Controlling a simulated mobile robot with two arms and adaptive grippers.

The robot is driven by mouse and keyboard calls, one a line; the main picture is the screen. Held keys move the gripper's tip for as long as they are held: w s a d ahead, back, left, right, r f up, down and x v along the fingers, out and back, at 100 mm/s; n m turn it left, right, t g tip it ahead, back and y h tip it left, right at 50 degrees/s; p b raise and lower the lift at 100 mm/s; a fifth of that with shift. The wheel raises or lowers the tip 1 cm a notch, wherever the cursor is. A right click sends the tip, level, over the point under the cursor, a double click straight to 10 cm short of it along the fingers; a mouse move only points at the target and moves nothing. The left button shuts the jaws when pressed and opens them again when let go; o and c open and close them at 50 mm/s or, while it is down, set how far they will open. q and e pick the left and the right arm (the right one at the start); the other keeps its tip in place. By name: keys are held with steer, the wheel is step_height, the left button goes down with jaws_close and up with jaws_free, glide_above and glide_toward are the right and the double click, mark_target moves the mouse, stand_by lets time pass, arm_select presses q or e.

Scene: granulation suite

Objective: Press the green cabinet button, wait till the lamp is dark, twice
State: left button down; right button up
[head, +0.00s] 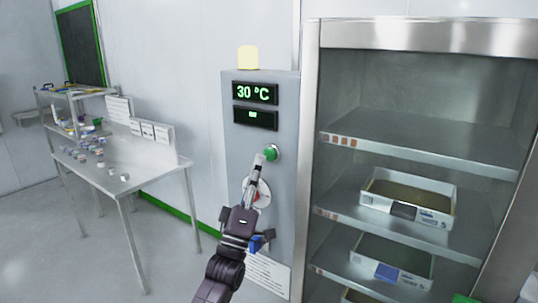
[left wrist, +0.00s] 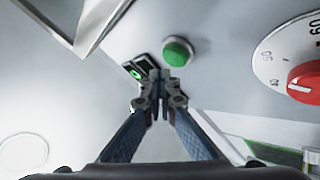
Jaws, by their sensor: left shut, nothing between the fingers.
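The grey cabinet panel (head: 285,105) carries a round green button (head: 272,153) in a light ring. The lamp (head: 248,57) on top of the cabinet glows pale yellow. My left gripper (head: 259,160) is shut and empty, with its fingertips just left of and below the button in the head view. In the left wrist view the fingertips (left wrist: 161,82) are closed together, and the button (left wrist: 178,52) shows just beyond them, not covered. I see no clear contact with it. My right gripper is not in view.
A display (head: 255,92) reads 30 °C, with a smaller display (head: 256,118) below. A dial with a red knob (left wrist: 306,82) sits close to the button, partly behind my gripper in the head view. Steel shelves with trays (head: 408,198) stand right; a steel table (head: 150,172) stands left.

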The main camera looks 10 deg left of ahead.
arm_select(q)
steer(key=s, duration=0.1)
steer(key=s+a+p, duration=0.1)
steer(key=s, duration=0.2)
steer(key=shift+s+a+p, duration=0.1)
steer(key=shift+a+p, duration=0.15)
steer(key=shift+p, duration=0.15)
step_height(320, 180, down, 42)
steer(key=s+m+g+y, duration=0.2)
steer(key=m+g, duration=0.3)
steer(key=g, duration=0.5)
steer(key=s+f+m+g, duration=0.1)
steer(key=s+f+g, duration=0.2)
steer(key=s+f, duration=0.6)
steer(key=s+f+m+g, duration=0.25)
steer(key=s+f, duration=0.25)
steer(key=f, duration=0.7)
steer(key=s+a+f+m+g, duration=0.1)
steer(key=s+f+g, duration=0.2)
steer(key=s, duration=1.1)
steer(key=s+a+f+m+g+y, duration=0.1)
steer(key=s+f+g, duration=0.3)
steer(key=s+f, duration=0.6)
steer(key=s+a+f+m+g, duration=0.1)
steer(key=s+f, duration=0.5)
steer(key=s, duration=1.2)
steer(key=shift+f+m+g+y, duration=0.4)
steer(key=shift+m+g, duration=0.45)
steer(key=shift+g, duration=0.3)
